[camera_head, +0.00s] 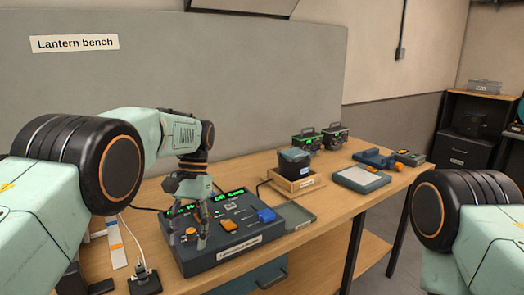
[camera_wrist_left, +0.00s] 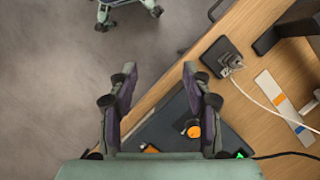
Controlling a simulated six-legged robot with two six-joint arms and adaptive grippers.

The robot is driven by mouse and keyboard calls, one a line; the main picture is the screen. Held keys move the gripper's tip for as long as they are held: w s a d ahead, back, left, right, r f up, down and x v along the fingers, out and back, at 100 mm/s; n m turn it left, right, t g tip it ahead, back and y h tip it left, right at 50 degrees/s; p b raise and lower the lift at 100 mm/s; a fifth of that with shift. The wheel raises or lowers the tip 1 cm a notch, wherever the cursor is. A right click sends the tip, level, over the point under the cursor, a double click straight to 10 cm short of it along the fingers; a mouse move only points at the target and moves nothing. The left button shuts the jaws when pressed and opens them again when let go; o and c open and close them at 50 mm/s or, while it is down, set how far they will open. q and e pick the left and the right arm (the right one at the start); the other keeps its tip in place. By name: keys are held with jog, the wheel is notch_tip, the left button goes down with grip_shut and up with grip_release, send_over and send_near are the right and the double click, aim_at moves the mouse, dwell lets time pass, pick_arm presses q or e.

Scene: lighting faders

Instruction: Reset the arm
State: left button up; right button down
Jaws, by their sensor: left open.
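My left arm comes in from the left of the head view and bends down over a dark fader console (camera_head: 240,253). My left gripper (camera_head: 188,241) points down over the console's left part, with its fingers apart. In the left wrist view, the gripper (camera_wrist_left: 159,68) is open with nothing between its fingers. The console (camera_wrist_left: 163,126) shows behind the fingers with an orange knob (camera_wrist_left: 193,131).
A wooden bench (camera_head: 345,207) carries a dark box in a wooden tray (camera_head: 295,185), a pale-topped pad (camera_head: 361,179) and two dark units with green lights (camera_head: 307,141). A small plug box with a white cable (camera_head: 144,277) sits left of the console. A grey panel (camera_head: 260,80) stands behind.

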pick_arm(q)
jog(key=s+a+f+t+b, duration=0.15)
jog(key=s+f, duration=0.35)
jog(key=f, duration=0.5)
jog(key=s+a+f+n+b, duration=0.15)
jog(key=s+f, duration=0.35)
jog(key=f, duration=0.6)
jog(key=s+a+f+t+b, duration=0.15)
jog(key=s+f, duration=0.35)
jog(key=f, duration=0.5)
jog(key=s+a+f+b, duration=0.2)
jog(key=s+f, duration=0.5)
jog(key=s, duration=0.5)
jog(key=s+r+n+t+b, duration=0.1)
jog(key=s+b, duration=0.1)
jog(key=s, duration=1)
jog(key=shift+s+r+h, duration=0.25)
jog(key=shift+r+h, duration=0.15)
pick_arm(e)
notch_tip(320, 180, down, 9)
